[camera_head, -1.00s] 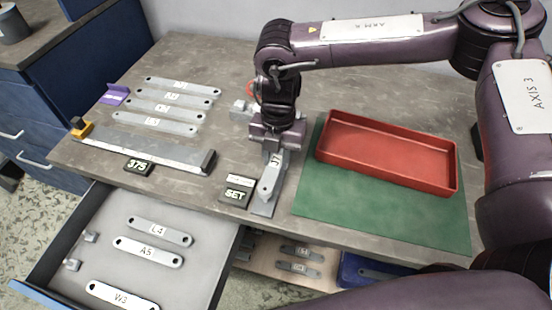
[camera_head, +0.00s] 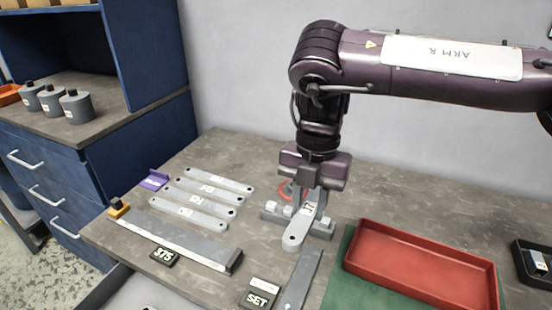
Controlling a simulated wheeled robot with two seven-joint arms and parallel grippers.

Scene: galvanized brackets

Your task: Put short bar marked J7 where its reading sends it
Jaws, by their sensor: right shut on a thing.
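The short bar J7 (camera_head: 296,234) is a grey metal bar with rounded ends and a white label. My right gripper (camera_head: 314,195) is shut on its far end and holds it tilted, near end toward me. The bar is in front of a light grey block fixture (camera_head: 270,214), which it partly hides; I cannot tell whether they touch. A flat grey strip (camera_head: 299,282) lies just nearer, beside the black "SET" display (camera_head: 258,297). A long grey gauge (camera_head: 180,240) with an orange end lies at left, beside the "375" display (camera_head: 163,257). My left gripper is out of view.
Several labelled bars (camera_head: 205,195) lie at the back left near a purple piece (camera_head: 154,180). A red tray (camera_head: 395,283) stands on a green mat (camera_head: 340,290) at right. A black box (camera_head: 537,281) is at far right. The table behind the tray is clear.

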